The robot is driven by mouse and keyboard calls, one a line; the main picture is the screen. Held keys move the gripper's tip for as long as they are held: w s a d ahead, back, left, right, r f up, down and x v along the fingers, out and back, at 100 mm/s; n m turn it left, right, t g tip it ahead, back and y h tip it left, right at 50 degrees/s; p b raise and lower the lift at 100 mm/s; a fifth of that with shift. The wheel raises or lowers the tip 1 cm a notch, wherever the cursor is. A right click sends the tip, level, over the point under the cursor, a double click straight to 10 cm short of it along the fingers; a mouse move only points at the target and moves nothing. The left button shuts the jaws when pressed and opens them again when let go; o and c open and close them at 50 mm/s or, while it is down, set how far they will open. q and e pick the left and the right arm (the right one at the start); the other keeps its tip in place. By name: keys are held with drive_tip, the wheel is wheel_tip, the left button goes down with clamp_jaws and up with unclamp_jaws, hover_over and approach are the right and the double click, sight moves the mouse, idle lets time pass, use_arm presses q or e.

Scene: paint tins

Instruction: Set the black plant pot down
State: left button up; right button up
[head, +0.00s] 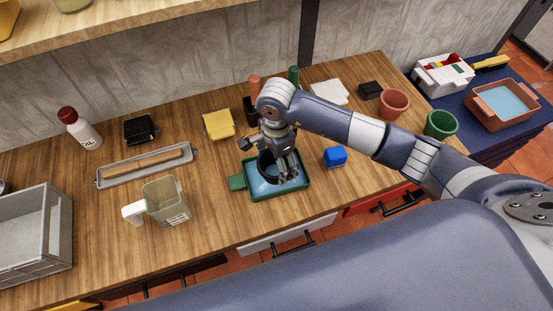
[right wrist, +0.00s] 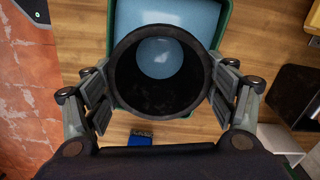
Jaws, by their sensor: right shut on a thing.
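The black plant pot (head: 265,166) is in my right gripper (head: 282,168), over the green tray (head: 285,196) with a blue inside. In the right wrist view the pot (right wrist: 155,95) sits between the two fingers, which press on its opposite sides. Its round mouth faces the camera, and a pale blue disc shows inside it. The green tray's rim (right wrist: 227,20) shows behind the pot. I cannot tell whether the pot's base touches the tray. My left gripper is not in view.
A blue block (head: 335,157) stands right of the tray, and a yellow tub (head: 218,124) behind left. A beige jug (head: 166,201) and a grey crate (head: 35,232) are on the left. Terracotta (head: 394,104) and green (head: 441,124) pots stand at the right.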

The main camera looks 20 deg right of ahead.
sight(277, 173)
drive_tip(key=shift+f, duration=0.25)
drive_tip(key=o, duration=1.1)
drive_tip(key=shift+r, duration=0.15)
drive_tip(key=shift+r, duration=0.45)
wheel_tip(277, 173, up, 11)
drive_tip(key=shift+r+b, duration=0.2)
drive_tip(key=shift+b, duration=0.9)
drive_tip(key=shift+s, duration=0.1)
